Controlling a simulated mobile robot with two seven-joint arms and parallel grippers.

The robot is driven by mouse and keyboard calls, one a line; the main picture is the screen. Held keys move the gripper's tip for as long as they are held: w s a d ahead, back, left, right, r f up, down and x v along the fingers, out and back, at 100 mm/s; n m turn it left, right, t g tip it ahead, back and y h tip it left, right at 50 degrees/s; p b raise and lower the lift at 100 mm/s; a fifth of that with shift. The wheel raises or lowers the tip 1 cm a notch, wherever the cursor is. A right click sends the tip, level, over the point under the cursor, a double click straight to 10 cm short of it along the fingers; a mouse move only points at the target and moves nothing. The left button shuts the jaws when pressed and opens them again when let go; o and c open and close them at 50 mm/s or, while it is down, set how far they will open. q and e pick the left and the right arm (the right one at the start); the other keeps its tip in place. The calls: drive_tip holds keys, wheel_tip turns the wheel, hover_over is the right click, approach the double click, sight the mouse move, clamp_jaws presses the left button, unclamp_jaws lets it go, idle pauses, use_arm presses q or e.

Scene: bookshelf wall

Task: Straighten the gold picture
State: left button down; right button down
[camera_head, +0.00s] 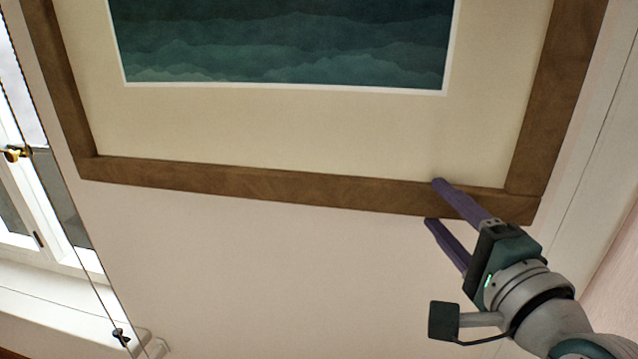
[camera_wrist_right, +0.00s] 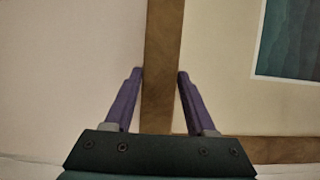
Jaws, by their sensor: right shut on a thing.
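One large picture hangs on the pale wall, with a brown wooden frame (camera_head: 250,184), a cream mat and a dark teal wave image. I take it as the gold picture, though its frame looks brown. Its lower edge slopes down to the right in the head view, and its top is out of view. My right gripper (camera_head: 434,203) is shut on the lower frame bar near the lower right corner, one purple finger on each side. In the right wrist view, the frame bar (camera_wrist_right: 162,60) runs between the fingers of my right gripper (camera_wrist_right: 160,73). My left gripper is out of view.
A white-framed window (camera_head: 25,200) with a brass-coloured handle (camera_head: 15,154) is at the left, above a white sill (camera_head: 60,300). A thin cord hangs beside it. The wall (camera_head: 260,270) below the picture is bare. White vertical trim (camera_head: 600,130) stands at the right.

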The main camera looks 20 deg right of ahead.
drive_tip(key=shift+c, duration=1.1)
unclamp_jaws()
drive_tip(key=shift+s+a, duration=0.1)
drive_tip(key=b+v, duration=0.1)
drive_tip(key=v, duration=0.8)
drive_tip(key=shift+s, duration=0.4)
